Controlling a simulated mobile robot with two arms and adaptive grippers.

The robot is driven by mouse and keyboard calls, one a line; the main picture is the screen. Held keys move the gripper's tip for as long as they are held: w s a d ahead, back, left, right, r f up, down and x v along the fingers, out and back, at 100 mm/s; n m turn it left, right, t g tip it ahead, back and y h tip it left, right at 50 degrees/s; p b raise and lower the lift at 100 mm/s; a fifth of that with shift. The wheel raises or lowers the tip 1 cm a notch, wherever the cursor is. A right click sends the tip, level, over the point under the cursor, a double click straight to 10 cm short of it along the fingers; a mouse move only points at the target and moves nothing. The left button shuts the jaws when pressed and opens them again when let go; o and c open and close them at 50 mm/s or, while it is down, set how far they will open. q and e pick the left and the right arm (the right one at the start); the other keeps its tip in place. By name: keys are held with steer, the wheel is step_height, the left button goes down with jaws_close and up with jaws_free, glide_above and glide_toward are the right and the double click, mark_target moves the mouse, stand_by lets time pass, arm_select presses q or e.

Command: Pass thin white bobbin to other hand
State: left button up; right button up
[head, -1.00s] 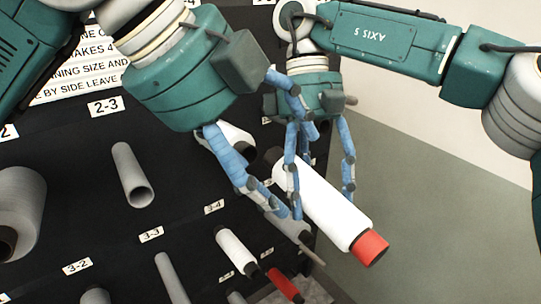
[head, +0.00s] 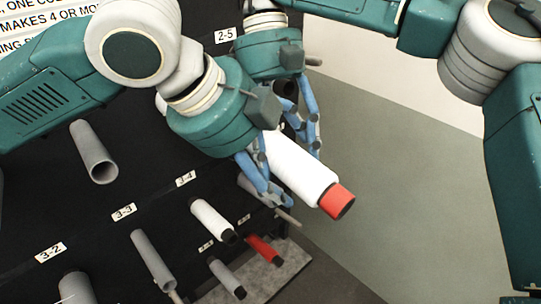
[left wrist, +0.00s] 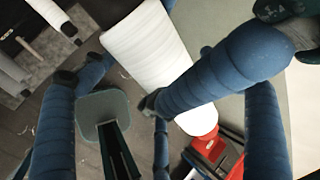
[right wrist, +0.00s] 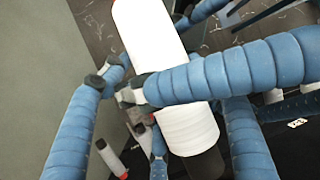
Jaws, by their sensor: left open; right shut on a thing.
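The thin white bobbin (head: 298,168) has a red end cap and points down to the right, clear of the rack. It shows in the left wrist view (left wrist: 148,45) with its red end, and in the right wrist view (right wrist: 188,128) with a dark end. My right gripper (head: 312,138) is shut on the bobbin, its fingers around the body. My left gripper (head: 268,188) is open, with its fingers close beside and partly across the bobbin. Whether they touch it cannot be told. The bobbin's upper end is hidden behind the left gripper in the head view.
The black rack (head: 60,215) carries grey tubes, one at upper left (head: 94,152). A white bobbin with a dark tip (head: 212,220) and a red bobbin (head: 263,249) sit low, near the grippers. Free room lies right, before the grey-green wall (head: 400,190).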

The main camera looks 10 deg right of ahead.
arm_select(q)
steer(key=c, duration=1.4)
steer(key=shift+c, duration=0.2)
arm_select(e)
steer(key=o, duration=2.1)
